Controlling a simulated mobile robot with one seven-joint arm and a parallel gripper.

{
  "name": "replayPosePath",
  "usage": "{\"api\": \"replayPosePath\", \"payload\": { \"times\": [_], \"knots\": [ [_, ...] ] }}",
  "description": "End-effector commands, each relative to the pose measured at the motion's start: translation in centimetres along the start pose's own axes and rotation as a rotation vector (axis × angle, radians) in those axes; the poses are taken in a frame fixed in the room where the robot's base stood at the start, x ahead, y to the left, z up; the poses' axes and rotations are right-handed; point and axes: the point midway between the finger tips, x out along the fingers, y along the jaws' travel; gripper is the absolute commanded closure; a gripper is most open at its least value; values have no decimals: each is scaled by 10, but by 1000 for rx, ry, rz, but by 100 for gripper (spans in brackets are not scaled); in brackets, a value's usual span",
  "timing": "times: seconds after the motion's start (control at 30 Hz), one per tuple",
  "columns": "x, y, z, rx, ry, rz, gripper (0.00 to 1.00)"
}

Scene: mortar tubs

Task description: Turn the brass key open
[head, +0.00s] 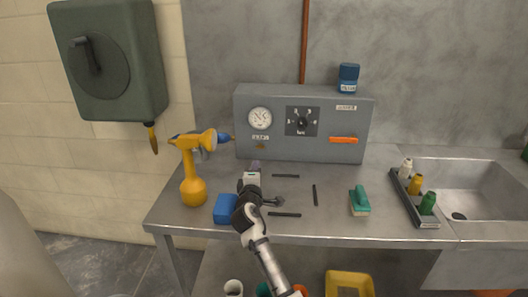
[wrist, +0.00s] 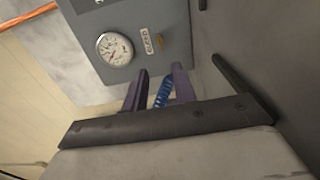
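The brass key (head: 260,146) is a small piece low on the left of the grey panel box (head: 305,151), under the gauge and a label. It shows in the wrist view (wrist: 160,41) as a small brass piece beside the label, beyond the fingertips. My gripper (head: 255,165) is in front of the panel's lower left, a little below the key and apart from it. In the wrist view its two purple fingers (wrist: 162,80) stand apart. A blue spiral piece (wrist: 163,94) shows in the gap, seemingly behind the fingers.
A yellow drill (head: 194,190) with a blue tip stands left of my gripper. A blue block (head: 225,210) is beside my wrist. Dark bars (head: 286,176) and a green-handled tool (head: 359,203) lie on the bench. A tray of bottles (head: 414,200) is by the sink.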

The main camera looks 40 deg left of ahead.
Motion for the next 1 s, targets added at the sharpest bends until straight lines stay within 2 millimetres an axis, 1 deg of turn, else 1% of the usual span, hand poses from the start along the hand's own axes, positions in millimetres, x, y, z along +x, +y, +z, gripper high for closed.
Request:
{"api": "replayPosePath", "payload": {
  "times": [0.17, 0.4, 0.7, 0.9, 1.0],
  "knots": [
    [21, 3, 0, 1, 1, 1, 73],
    [59, 3, -2, 2, 2, 1, 73],
    [100, 2, -1, 4, 2, 2, 73],
    [121, 1, -1, 5, 2, 2, 73],
    [127, 2, -2, 6, 4, 3, 73]
  ]
}}
